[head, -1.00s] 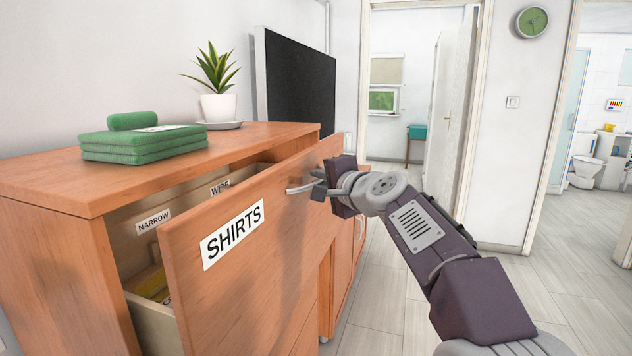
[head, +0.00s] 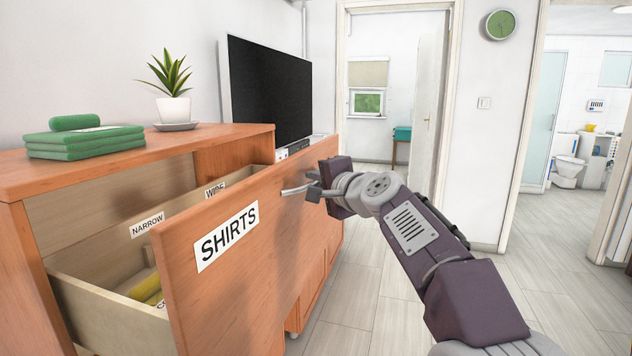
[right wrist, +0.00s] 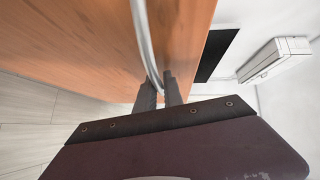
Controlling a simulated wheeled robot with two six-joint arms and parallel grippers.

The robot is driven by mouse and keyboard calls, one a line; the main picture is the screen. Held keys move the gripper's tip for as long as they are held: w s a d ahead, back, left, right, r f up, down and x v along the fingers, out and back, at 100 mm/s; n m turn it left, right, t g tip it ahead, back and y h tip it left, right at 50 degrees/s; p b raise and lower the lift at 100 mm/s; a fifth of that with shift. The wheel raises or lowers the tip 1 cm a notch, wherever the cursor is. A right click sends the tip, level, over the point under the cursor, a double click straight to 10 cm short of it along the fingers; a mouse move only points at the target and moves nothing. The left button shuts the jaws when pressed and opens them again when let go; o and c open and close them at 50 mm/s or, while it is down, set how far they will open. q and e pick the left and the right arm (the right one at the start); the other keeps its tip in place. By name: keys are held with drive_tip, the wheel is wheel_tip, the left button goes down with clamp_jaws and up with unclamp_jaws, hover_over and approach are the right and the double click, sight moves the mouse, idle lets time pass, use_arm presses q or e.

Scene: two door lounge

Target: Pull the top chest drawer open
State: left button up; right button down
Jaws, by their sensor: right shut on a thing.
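The top drawer (head: 215,285) of the wooden chest (head: 20,260) stands well open, with a white SHIRTS label on its front. Inside, NARROW and WIDE labels and something yellow (head: 146,288) show; much of the interior is hidden behind the front. My right gripper (head: 312,190) is shut on the drawer's metal handle (head: 296,190), near the far end of the front. The right wrist view shows its two fingers (right wrist: 160,88) around the curved bar (right wrist: 145,40). My left gripper is out of view.
Folded green towels (head: 85,141) and a potted plant (head: 172,105) on a saucer stand on the chest top. A television (head: 268,90) is behind. The floor (head: 390,290) on the right is clear, with open doorways beyond.

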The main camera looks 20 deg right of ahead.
drive_tip(key=shift+f, duration=0.1)
drive_tip(key=c, duration=1.7)
unclamp_jaws()
drive_tip(key=shift+c, duration=0.2)
drive_tip(key=v, duration=0.9)
drive_tip(key=shift+b, duration=0.4)
